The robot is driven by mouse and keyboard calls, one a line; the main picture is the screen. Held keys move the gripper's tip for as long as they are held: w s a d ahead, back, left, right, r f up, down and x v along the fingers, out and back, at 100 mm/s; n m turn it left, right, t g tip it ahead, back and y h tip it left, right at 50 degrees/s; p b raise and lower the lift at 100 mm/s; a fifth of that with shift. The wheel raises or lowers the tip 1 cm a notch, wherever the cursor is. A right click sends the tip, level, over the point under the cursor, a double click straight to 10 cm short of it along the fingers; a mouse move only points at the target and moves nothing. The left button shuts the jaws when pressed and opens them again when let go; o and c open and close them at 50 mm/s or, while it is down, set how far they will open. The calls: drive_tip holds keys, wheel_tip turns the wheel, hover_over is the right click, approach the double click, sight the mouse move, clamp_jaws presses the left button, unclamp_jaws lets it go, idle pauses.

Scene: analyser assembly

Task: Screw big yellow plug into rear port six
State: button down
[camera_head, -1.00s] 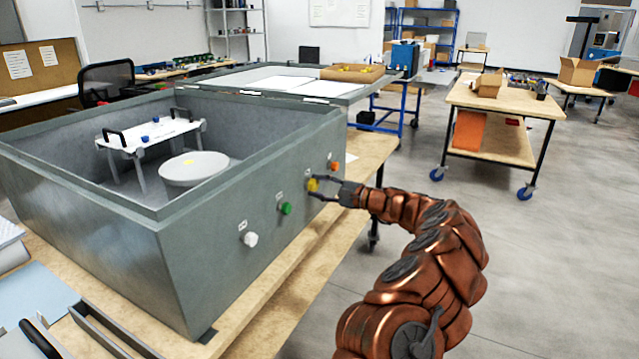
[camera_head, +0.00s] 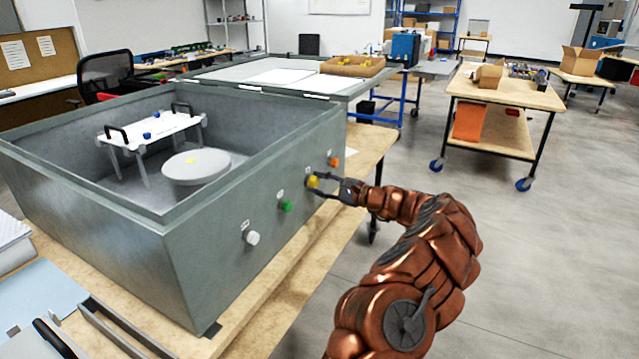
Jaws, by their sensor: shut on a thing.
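The big yellow plug (camera_head: 313,181) is at a port on the right-hand outer wall of the grey analyser box (camera_head: 220,235). My gripper (camera_head: 318,183) is at the plug, with its fingers shut on it from the right. Whether the plug's thread is fully seated in the port cannot be seen. Along the same wall, a white plug (camera_head: 252,238) and a green plug (camera_head: 286,206) sit nearer the camera, and an orange plug (camera_head: 334,162) sits farther back. Small labels are above the ports, too small to read.
The box is open on top and holds a white stand (camera_head: 150,132) with black handles and a round grey disc (camera_head: 196,167). It stands on a wooden bench (camera_head: 290,290). A cardboard tray (camera_head: 352,66) lies behind.

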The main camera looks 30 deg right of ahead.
drive_tip(key=shift+d+r+m+p, duration=0.15)
drive_tip(key=shift+d+m+p, duration=0.05)
drive_tip(key=shift+m+p, duration=1)
drive_tip(key=shift+m+p, duration=0.3)
drive_tip(key=shift+p, duration=0.2)
drive_tip(key=c, duration=0.6)
unclamp_jaws()
drive_tip(key=shift+a, duration=0.15)
drive_tip(key=v, duration=0.7)
